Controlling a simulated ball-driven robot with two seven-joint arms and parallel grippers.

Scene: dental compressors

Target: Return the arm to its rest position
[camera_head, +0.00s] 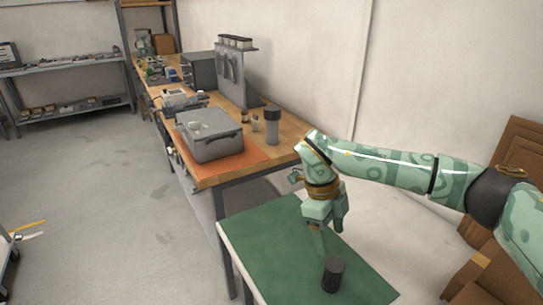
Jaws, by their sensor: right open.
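My right arm (400,168) comes in from the right edge and is patterned in light green. Its right gripper (328,240) points down over the green-topped table (265,245), with its fingers apart. A small dark cylinder (333,274) stands upright on that table, just below and in front of the gripper. The gripper is not around the cylinder; whether a fingertip touches it I cannot tell. My left gripper is not in view.
A wooden workbench (262,162) stands behind, with a grey case (209,135) on an orange mat and a grey bottle (272,127). Cardboard boxes (515,160) lean at the right. Shelves (70,64) stand far left. The floor (90,190) at the left is mostly clear.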

